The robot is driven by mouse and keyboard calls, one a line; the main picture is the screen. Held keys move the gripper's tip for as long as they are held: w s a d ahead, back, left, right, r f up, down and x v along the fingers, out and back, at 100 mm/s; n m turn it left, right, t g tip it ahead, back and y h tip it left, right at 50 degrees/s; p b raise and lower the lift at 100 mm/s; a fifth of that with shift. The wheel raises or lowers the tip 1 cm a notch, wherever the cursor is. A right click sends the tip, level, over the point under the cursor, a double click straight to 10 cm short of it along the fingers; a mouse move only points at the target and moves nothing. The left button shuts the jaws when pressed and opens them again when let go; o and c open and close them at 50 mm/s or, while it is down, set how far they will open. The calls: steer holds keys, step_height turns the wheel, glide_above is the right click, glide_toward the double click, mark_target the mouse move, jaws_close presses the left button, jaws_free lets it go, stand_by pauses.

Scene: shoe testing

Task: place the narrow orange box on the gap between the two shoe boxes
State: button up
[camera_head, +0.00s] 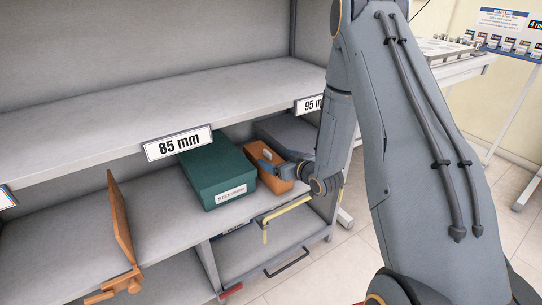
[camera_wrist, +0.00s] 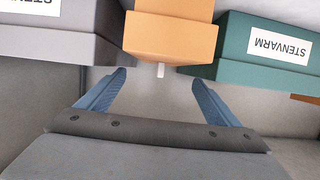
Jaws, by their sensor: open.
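The narrow orange box (camera_head: 270,181) stands on the shelf in the slot between the green shoe box (camera_head: 218,172) and the grey shoe box (camera_head: 287,132). In the wrist view the orange box (camera_wrist: 170,37) has the grey shoe box (camera_wrist: 58,42) on its left and the green shoe box (camera_wrist: 232,63) on its right. A small pale peg sticks out from the orange box. My gripper (camera_wrist: 160,77) is open and empty, its blue fingers spread apart just off the orange box. In the head view my gripper (camera_head: 279,164) partly covers the orange box.
The upper shelf (camera_head: 130,105), labelled 85 mm, overhangs the boxes. An upright orange-brown board (camera_head: 120,218) stands to the left on the shelf. A yellow bent bar (camera_head: 287,208) lies along the shelf's front. The shelf between the board and green box is clear.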

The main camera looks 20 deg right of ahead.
steer(key=shift+s+d+r, duration=0.2)
steer(key=shift+s+r, duration=0.05)
steer(key=shift+s, duration=0.2)
steer(key=shift+r+h, duration=0.3)
steer(key=shift+r, duration=0.1)
steer(key=s+r+g, duration=0.1)
steer(key=r+g+h, duration=0.1)
steer(key=s+r+g+h, duration=0.1)
steer(key=r, duration=0.1)
steer(key=shift+s+d+m, duration=0.3)
steer(key=shift+s+m, duration=0.05)
steer(key=shift+m, duration=0.05)
steer(key=s+a+r+m+g, duration=0.1)
steer(key=s+a+r+g, duration=0.1)
steer(key=s, duration=0.9)
steer(key=s+a+r+g+h, duration=0.1)
steer(key=s+r+g, duration=0.4)
steer(key=s, duration=0.7)
steer(key=s+a+r+m+g, duration=0.1)
steer(key=s+a+r+g, duration=0.2)
steer(key=s, duration=0.8)
step_height(320, 180, up, 2)
steer(key=shift+s+a+r+m+g+h, duration=0.2)
steer(key=shift+m+g+h, duration=0.1)
steer(key=shift+g, duration=0.1)
step_height(320, 180, up, 6)
steer(key=s+d+p, duration=0.1)
steer(key=d+p, duration=0.1)
steer(key=p, duration=0.9)
